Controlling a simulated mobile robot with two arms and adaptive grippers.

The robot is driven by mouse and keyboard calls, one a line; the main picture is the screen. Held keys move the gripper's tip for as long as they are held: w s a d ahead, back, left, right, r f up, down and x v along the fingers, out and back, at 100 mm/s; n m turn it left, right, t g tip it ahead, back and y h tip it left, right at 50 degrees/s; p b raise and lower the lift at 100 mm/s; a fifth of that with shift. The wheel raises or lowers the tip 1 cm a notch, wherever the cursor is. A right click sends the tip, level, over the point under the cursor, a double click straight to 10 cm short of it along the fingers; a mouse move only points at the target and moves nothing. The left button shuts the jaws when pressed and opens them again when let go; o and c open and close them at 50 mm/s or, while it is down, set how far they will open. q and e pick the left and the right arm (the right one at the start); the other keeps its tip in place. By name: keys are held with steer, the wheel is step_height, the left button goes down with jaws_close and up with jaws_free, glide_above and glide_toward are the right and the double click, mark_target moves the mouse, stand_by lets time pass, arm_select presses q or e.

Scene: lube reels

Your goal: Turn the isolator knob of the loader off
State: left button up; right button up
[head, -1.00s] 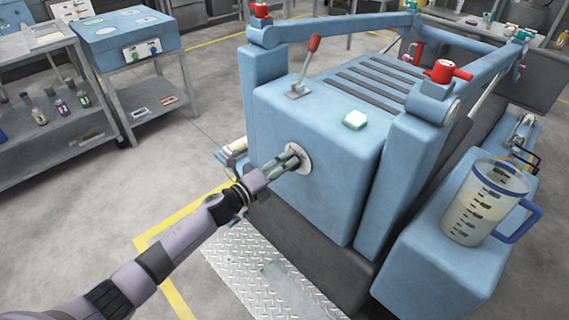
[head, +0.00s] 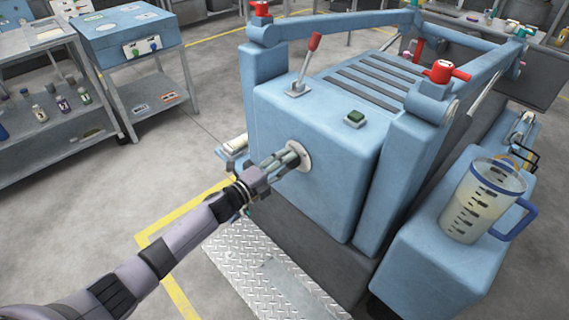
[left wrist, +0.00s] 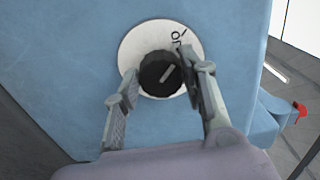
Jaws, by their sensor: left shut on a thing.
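The isolator knob (left wrist: 160,74) is a round black knob with a pale pointer line. It sits on a white round plate (left wrist: 138,42) on the front face of the blue loader (head: 330,190). The pointer is tilted up to the right in the left wrist view, toward the partly hidden lettering on the plate. My left gripper (head: 288,157) is shut on the knob, with one finger on each side; it also shows in the left wrist view (left wrist: 163,80). In the head view the fingers hide the knob. My right gripper is not in view.
A dark green lamp (head: 354,118) and a red-tipped lever (head: 308,62) are on the loader's top. A measuring jug (head: 480,202) stands on the loader's right side. Red knobs (head: 445,71) sit on the frame. Open floor lies to the left, before a shelf (head: 60,110).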

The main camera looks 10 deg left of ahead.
arm_select(q)
steer(key=o, duration=1.2)
steer(key=shift+c, duration=0.2)
steer(key=v, duration=1.2)
